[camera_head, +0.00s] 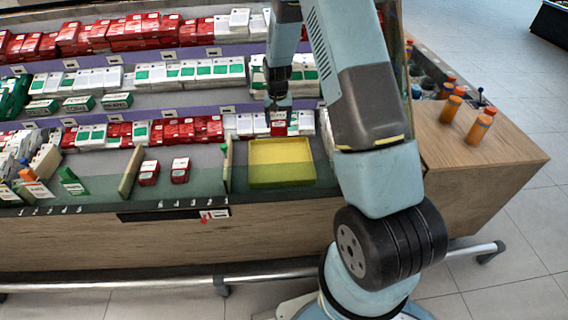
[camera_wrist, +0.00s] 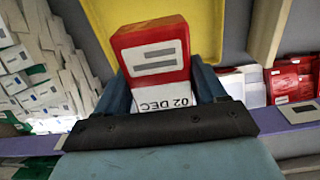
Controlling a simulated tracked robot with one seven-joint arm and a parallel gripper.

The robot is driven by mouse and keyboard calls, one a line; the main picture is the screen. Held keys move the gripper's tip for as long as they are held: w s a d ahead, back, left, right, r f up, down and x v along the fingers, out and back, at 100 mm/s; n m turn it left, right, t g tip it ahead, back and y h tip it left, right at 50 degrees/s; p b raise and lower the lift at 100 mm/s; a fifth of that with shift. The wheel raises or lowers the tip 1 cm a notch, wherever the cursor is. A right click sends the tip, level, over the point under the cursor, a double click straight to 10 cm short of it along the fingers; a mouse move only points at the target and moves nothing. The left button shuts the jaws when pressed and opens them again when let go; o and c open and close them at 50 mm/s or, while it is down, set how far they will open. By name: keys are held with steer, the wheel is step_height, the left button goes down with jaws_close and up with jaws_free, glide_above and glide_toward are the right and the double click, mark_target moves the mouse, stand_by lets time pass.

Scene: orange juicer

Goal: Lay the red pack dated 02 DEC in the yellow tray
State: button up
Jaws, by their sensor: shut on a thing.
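A red pack (camera_wrist: 152,48) with a white label reading 02 DEC is held between the fingers of my gripper (camera_wrist: 165,95) in the wrist view. In the head view the red pack (camera_head: 278,127) hangs below my gripper (camera_head: 279,108), near the back edge of the yellow tray (camera_head: 281,181). The yellow tray also shows behind the pack in the wrist view (camera_wrist: 205,22). In the head view the tray looks empty on the counter. My gripper is shut on the pack. Whether the pack touches anything below is hard to tell.
Two red packs (camera_head: 164,171) lie on the counter left of the tray, between a wooden divider (camera_head: 131,172) and a thin upright divider (camera_head: 227,165). Shelves of red, white and green packs rise behind. Orange-capped bottles (camera_head: 480,126) stand on the wooden counter at right.

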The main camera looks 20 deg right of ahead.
steer(key=s+f, duration=0.1)
steer(key=f, duration=0.3)
steer(key=s+f, duration=0.1)
steer(key=f, duration=0.3)
steer(key=s+f, duration=0.1)
steer(key=f, duration=0.3)
steer(key=shift+f, duration=2.15)
steer(key=o, duration=1.2)
steer(key=shift+c, duration=0.2)
